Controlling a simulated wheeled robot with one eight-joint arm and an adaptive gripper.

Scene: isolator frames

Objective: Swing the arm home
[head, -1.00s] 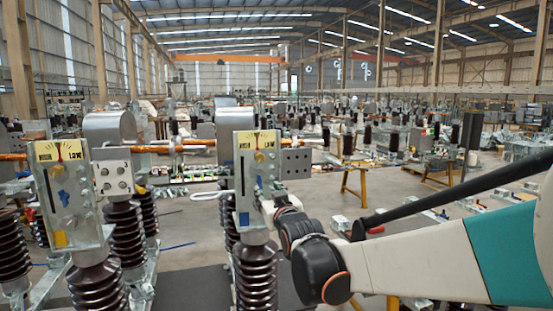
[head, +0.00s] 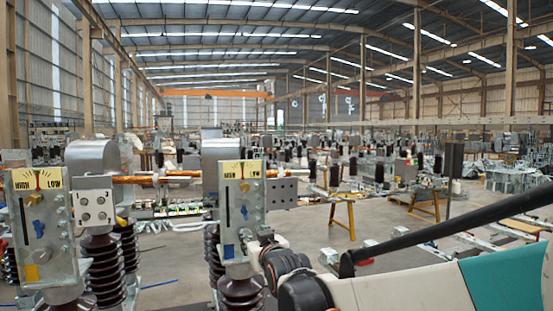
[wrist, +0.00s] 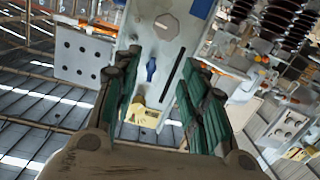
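The right isolator frame in the head view has a grey metal plate (head: 241,213) with a yellow HIGH/LOW label (head: 242,170), a dark slot and blue marks. My gripper (head: 254,246) is low at that plate's right edge, and its fingers are mostly hidden there. In the wrist view my gripper (wrist: 155,100) is open, its green-padded fingers spread apart. Between and beyond them shows a metal plate (wrist: 160,60) with a blue mark, a slot and a yellow label (wrist: 145,113). Nothing is held. I cannot tell whether a finger touches the plate.
A second isolator frame (head: 40,230) stands at the left, on dark ribbed insulators (head: 100,265). A bored side plate (head: 282,193) juts right above my gripper. Yellow trestles (head: 341,215) stand behind. Grey floor (head: 385,228) is open between the trestles.

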